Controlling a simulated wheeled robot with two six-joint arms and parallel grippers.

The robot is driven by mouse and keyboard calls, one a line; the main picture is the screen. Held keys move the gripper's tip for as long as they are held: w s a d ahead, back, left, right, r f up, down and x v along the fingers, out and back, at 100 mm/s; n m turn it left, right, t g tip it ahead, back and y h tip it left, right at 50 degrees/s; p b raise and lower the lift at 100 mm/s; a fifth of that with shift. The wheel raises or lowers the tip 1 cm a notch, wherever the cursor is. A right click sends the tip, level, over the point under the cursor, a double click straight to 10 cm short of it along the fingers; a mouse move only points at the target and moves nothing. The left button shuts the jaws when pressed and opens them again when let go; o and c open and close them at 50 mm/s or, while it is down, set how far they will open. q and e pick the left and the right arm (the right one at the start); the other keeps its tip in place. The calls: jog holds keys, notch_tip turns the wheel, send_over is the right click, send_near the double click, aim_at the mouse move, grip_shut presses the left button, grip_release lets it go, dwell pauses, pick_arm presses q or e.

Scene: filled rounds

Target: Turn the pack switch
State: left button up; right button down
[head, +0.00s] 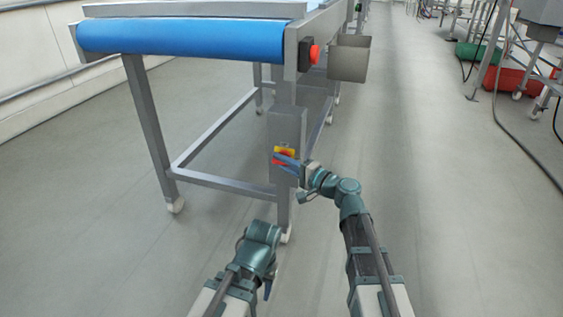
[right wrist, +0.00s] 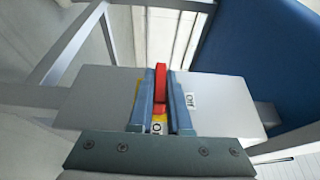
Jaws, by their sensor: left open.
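The pack switch is a red handle (right wrist: 161,88) on a yellow plate, on the front of a grey switch box (head: 287,128) fixed to the conveyor's leg. In the head view the yellow and red switch (head: 285,152) shows just above my right gripper (head: 287,162). In the right wrist view the blue fingers of my right gripper (right wrist: 166,95) lie one on each side of the red handle, closed against it. They cover part of the plate and its markings. My left gripper (head: 268,289) is low in front, open and away from the switch; its fingers are mostly hidden by its wrist.
The conveyor has a blue belt (head: 180,38) and grey legs on casters. A red stop button (head: 314,54) and a metal bin (head: 348,58) are above the switch box. Green and red crates (head: 512,78) stand far right.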

jog(key=shift+r+h+p, duration=0.15)
jog(key=shift+h+p, duration=0.15)
jog(key=shift+p, duration=0.2)
jog(key=n+g+h+p, duration=0.1)
jog(key=g+h+p, duration=0.1)
jog(key=p, duration=0.5)
jog(key=shift+r+h, duration=0.1)
jog(key=shift+h, duration=0.4)
jog(key=shift+f+n+g+h+p, duration=0.2)
jog(key=shift+n+g+h+p, duration=0.25)
jog(key=shift+p, duration=0.65)
jog(key=shift+f, duration=0.1)
jog(key=c, duration=0.9)
grip_release()
jog(key=shift+o, duration=0.2)
